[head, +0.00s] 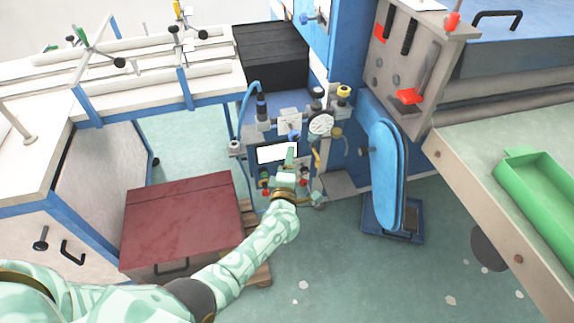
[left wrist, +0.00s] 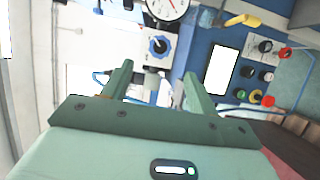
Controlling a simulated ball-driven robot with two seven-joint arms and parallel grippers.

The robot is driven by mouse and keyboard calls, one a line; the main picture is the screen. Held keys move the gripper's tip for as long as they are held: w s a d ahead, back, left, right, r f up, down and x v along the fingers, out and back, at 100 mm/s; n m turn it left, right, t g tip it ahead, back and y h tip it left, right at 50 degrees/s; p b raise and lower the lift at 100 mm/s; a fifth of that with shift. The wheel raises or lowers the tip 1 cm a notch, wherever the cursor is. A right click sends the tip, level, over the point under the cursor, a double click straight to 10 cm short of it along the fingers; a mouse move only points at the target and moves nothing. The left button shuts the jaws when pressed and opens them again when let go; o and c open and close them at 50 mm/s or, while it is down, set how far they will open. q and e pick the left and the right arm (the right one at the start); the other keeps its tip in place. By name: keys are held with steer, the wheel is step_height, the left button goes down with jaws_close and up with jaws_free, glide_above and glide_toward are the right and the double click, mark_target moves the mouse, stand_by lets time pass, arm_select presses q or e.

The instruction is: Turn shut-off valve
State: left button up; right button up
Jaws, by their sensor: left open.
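A panel on the blue machine carries candidates for the shut-off valve; I cannot tell which one it is. A blue knob (head: 291,134) sits on a white plate; it also shows in the left wrist view (left wrist: 158,46), just beyond the gap between my fingers. A yellow handle (left wrist: 242,20) lies to its right in that view. A round white gauge (head: 320,123) is beside the knob; its dial also shows in the left wrist view (left wrist: 168,5). My left gripper (left wrist: 157,78) is open and empty, pointing at the panel, apart from the knob. My right gripper is out of view.
A white screen (left wrist: 222,70) and several coloured knobs sit on the panel. A dark red box (head: 180,215) stands left of my arm. A blue oval pad (head: 385,175) stands to the right. A green tray (head: 540,190) lies on the right table. Floor is open in front.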

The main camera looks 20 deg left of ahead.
arm_select(q)
steer(key=s, duration=0.1)
steer(key=s+p, duration=0.1)
steer(key=s, duration=0.1)
steer(key=shift+s+d, duration=0.15)
steer(key=shift+d, duration=0.2)
steer(key=shift+f, duration=0.1)
steer(key=s+d+f+m+g+h, duration=0.1)
steer(key=s+f+m+g+h, duration=0.25)
steer(key=s+f+m, duration=0.65)
steer(key=s+d+f+m+g+h, duration=0.2)
steer(key=s+f+m+g, duration=0.3)
steer(key=f+m, duration=0.45)
steer(key=s+a+f+m+g, duration=0.1)
steer(key=s+a+f+g, duration=0.1)
steer(key=s, duration=1.1)
steer(key=s+a+f+m+g+y, duration=0.1)
steer(key=s+a+f, duration=0.4)
steer(key=s, duration=0.8)
steer(key=s+a+f+m+g+y, duration=0.1)
steer(key=s+a+f+g, duration=0.3)
steer(key=s, duration=0.9)
step_height(320, 180, down, 3)
steer(key=shift+s+r+m+g, duration=0.15)
steer(key=shift+s+m+g, duration=0.2)
steer(key=shift+m+g, duration=0.4)
